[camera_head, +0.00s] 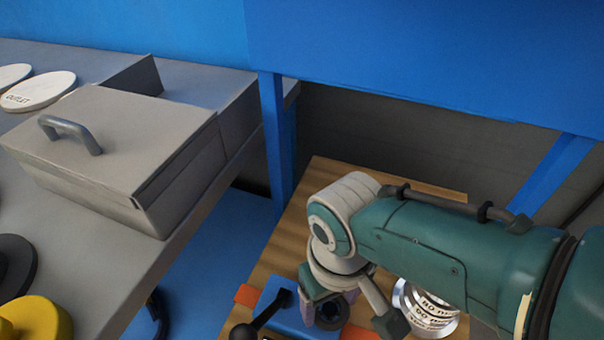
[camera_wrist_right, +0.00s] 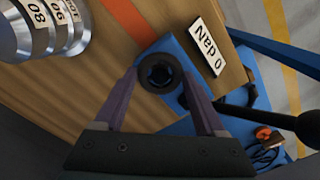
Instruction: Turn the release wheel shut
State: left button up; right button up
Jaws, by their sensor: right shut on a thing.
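A dark round wheel (camera_wrist_right: 159,73) with a recessed hub sits on a blue block (camera_wrist_right: 196,62) in the right wrist view. My right gripper (camera_wrist_right: 162,80) has its two purple fingers on either side of the wheel, closed on it. In the head view the dark wheel (camera_head: 332,312) shows beside a purple finger of my right gripper (camera_head: 318,308), below my wrist. The gripper partly hides the blue block (camera_head: 282,312) there. I cannot read the wheel's turn position. My left gripper is not in view.
A black ball-ended lever (camera_head: 262,318) stands close left of the wheel. Stacked silver weights (camera_head: 440,314) stand to the right on the wooden top (camera_head: 300,225). A grey lidded box (camera_head: 125,150) sits on the left bench. A white label plate (camera_wrist_right: 207,48) lies near the wheel.

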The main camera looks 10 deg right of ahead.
jog(key=o, duration=1.3)
